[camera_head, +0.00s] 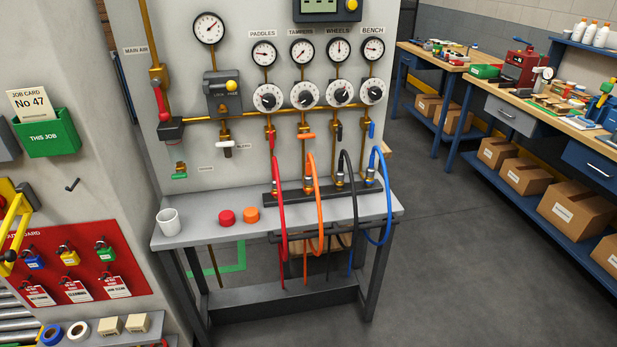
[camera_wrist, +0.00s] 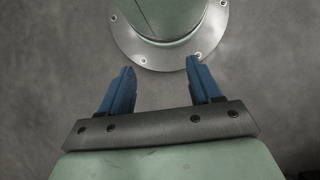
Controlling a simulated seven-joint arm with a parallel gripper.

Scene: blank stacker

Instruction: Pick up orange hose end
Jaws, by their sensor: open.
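In the head view an orange hose (camera_head: 316,182) rises from a dark manifold bar on the bench, loops over and hangs down in front of the bench edge. A metal fitting with orange on it (camera_head: 308,184) stands on the bar at the hose. I cannot tell exactly which part is its free end. My gripper (camera_wrist: 158,84) shows only in the wrist view. Its two blue fingers are apart with nothing between them. It is over grey floor near a round bolted base plate, and the hose is not in that view.
A red hose (camera_head: 283,215) hangs left of the orange one; a black hose (camera_head: 355,200) and a blue hose (camera_head: 389,205) hang to its right. The grey bench (camera_head: 190,235) carries a white cup (camera_head: 168,222), a red cap (camera_head: 227,218) and an orange cap (camera_head: 251,215). Gauges and dials are above.

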